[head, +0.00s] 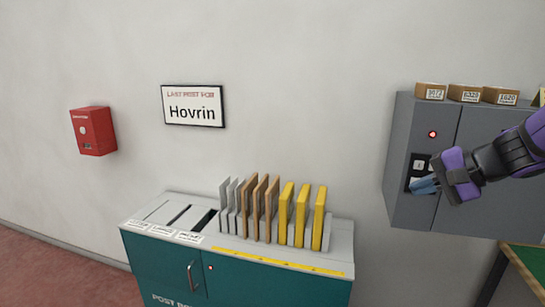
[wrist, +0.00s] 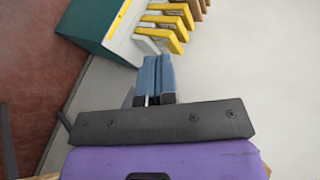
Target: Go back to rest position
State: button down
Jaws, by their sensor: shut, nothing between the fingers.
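My gripper (head: 424,184) is at the right of the head view, in front of the switch panel on the grey wall cabinet (head: 405,130). Its blue fingers are closed together and hold nothing. In the wrist view my gripper (wrist: 157,75) also shows with both fingers side by side and pressed together. The fingertips overlap the lower part of the switch panel (head: 420,165) in the head view. I cannot tell whether they touch it. A red light (head: 433,134) shows above the panel.
A teal counter (head: 270,285) holds upright grey, brown and yellow envelopes (head: 302,215). Several small boxes (head: 465,93) sit on the cabinet. A red box (head: 93,131) and a "Hovrin" sign (head: 193,106) hang on the wall. A green-topped table (head: 528,262) stands at lower right.

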aim_at(423, 168)
jog(key=s+r+n+h, duration=0.2)
jog(key=s+n+h, duration=0.2)
jog(key=s, duration=0.6)
jog(key=s+r+n+g+h, duration=0.1)
jog(key=s+r+n+h, duration=0.2)
jog(key=s, duration=0.7)
jog(key=shift+r+n+h, duration=0.2)
jog(key=shift+n+h, duration=0.5)
jog(key=shift+a, duration=0.15)
dwell(0.4)
jog(key=w+a+f+m+y, duration=0.1)
jog(key=w+a+m+y, duration=0.2)
jog(key=w, duration=0.5)
jog(key=w+f+m+y, duration=0.2)
jog(key=w+m+y, duration=0.2)
jog(key=w, duration=0.3)
jog(key=shift+w+d+f+m+t+h, duration=0.3)
jog(key=shift+w+d+f+m+t, duration=1.1)
jog(key=shift+w+d, duration=1.8)
jog(key=shift+w+d+f+m+t+h, duration=0.3)
jog(key=shift+w+d+f+m+t, duration=0.45)
jog(key=shift+w+d+m, duration=2.5)
jog(key=shift+w+d+f+m+t+h, duration=0.35)
jog(key=shift+w+d+f+t, duration=0.75)
jog(key=shift+w, duration=4.1)
